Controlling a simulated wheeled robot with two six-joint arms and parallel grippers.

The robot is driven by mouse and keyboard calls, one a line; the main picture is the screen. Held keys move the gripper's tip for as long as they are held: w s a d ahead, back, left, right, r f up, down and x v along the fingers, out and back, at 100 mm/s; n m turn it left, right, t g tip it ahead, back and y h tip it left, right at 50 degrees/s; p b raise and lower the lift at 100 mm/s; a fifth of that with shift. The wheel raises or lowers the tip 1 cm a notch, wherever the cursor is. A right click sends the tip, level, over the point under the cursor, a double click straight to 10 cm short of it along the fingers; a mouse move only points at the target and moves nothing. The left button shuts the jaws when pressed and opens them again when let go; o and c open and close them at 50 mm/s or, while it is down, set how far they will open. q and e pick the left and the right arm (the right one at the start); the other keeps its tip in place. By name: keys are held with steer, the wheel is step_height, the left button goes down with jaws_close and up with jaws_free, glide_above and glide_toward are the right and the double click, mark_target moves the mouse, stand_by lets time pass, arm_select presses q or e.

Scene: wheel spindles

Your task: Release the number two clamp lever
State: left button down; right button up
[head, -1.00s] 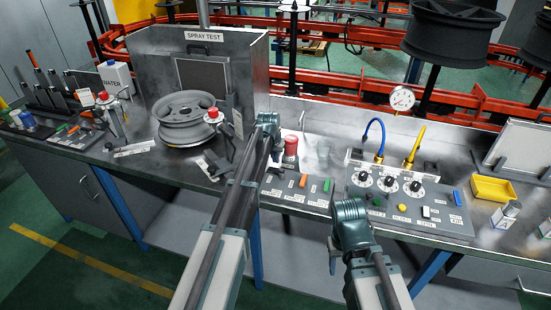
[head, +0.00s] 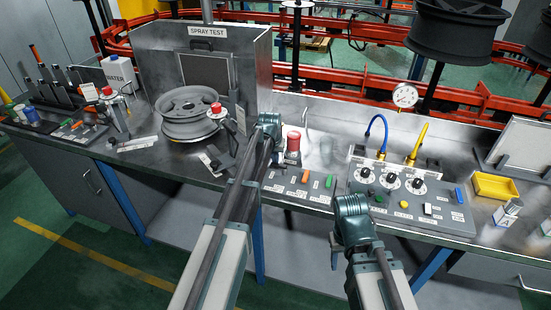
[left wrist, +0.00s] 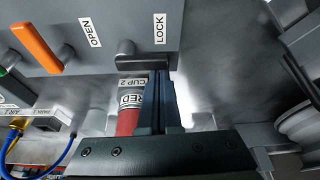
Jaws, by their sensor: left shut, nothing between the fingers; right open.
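A grey panel (head: 294,193) on the bench carries an orange lever (head: 306,176) and a green lever (head: 328,181). In the left wrist view the orange lever (left wrist: 38,47) stands near an OPEN label (left wrist: 90,31), and a dark lever (left wrist: 140,61) is near a LOCK label (left wrist: 159,28). I cannot read any lever number. My left gripper (head: 268,122) is shut and empty above the panel's left side; its fingers show close to the dark lever in the left wrist view (left wrist: 158,95). My right gripper (head: 350,215) is open, in front of the bench edge; its fingertips are partly hidden.
A red cup (head: 293,142) stands behind the panel. A control box (head: 410,205) with dials and hoses is to the right. A wheel (head: 188,113) sits before the spray test booth (head: 235,60). A yellow tray (head: 494,186) is at the right.

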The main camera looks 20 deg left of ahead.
arm_select(q)
steer(key=shift+s+n, duration=0.2)
steer(key=shift+n, duration=0.4)
steer(key=shift+s+n+y, duration=0.35)
steer(key=shift+n+y, duration=0.05)
steer(key=shift+n, duration=0.4)
steer(key=n, duration=0.2)
steer(key=s+n+y, duration=0.1)
steer(key=shift+s+n+g, duration=0.2)
steer(key=shift+n+g, duration=0.1)
steer(key=shift+n, duration=0.1)
steer(key=n, duration=0.1)
steer(key=s+n, duration=0.1)
steer(key=n, duration=0.1)
steer(key=n+g+y, duration=0.1)
steer(key=shift+s+d, duration=0.2)
steer(key=shift+d, duration=0.15)
steer(key=n, duration=0.2)
steer(key=s+d+n+g, duration=0.1)
steer(key=shift+n+y, duration=0.3)
steer(key=shift+n, duration=0.1)
steer(key=shift+s, duration=0.1)
